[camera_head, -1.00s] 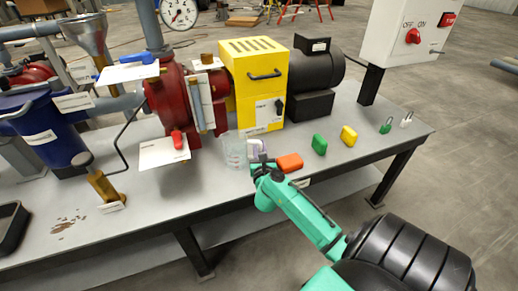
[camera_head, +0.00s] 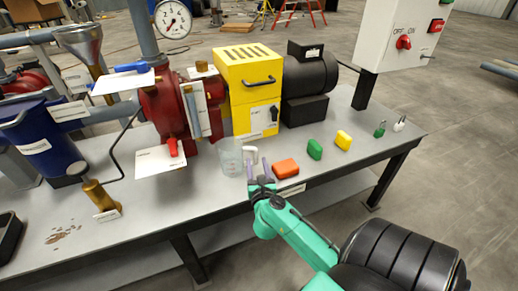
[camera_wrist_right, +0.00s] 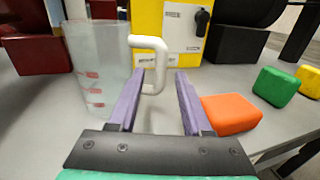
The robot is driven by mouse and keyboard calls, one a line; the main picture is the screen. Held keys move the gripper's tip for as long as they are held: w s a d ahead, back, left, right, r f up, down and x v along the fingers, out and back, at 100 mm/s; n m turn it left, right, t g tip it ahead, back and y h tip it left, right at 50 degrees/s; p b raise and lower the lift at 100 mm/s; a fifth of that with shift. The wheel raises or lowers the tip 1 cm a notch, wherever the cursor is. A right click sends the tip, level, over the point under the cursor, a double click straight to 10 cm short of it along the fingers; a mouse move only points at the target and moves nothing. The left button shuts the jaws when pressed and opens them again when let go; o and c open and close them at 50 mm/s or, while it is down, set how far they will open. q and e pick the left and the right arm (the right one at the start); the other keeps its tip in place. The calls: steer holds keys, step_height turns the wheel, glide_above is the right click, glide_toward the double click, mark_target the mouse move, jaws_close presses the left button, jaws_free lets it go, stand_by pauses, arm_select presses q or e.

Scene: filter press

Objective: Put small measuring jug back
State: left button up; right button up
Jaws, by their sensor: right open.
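The small measuring jug (camera_head: 230,158) is clear with a white handle on its right side, and stands upright on the grey bench near its front edge. In the right wrist view the jug (camera_wrist_right: 95,75) is at the left, with red marks on its wall. My right gripper (camera_head: 259,166) is open, its two purple fingers apart and pointing at the bench's far side. In the wrist view the handle (camera_wrist_right: 153,62) shows just ahead of and between the fingertips, nearer the left finger. I cannot tell whether they touch. My left gripper is not in view.
An orange block (camera_head: 285,168) lies close to the right finger. A green block (camera_head: 315,149), a yellow block (camera_head: 343,140) and small padlocks are farther right. The red pump (camera_head: 166,112) and yellow housing (camera_head: 249,92) stand behind the jug. A brass valve (camera_head: 100,195) is at left.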

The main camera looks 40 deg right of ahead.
steer(key=v, duration=0.5)
steer(key=shift+s+a, duration=0.1)
steer(key=shift+s, duration=0.05)
steer(key=shift+s+a, duration=0.15)
steer(key=shift+s, duration=0.05)
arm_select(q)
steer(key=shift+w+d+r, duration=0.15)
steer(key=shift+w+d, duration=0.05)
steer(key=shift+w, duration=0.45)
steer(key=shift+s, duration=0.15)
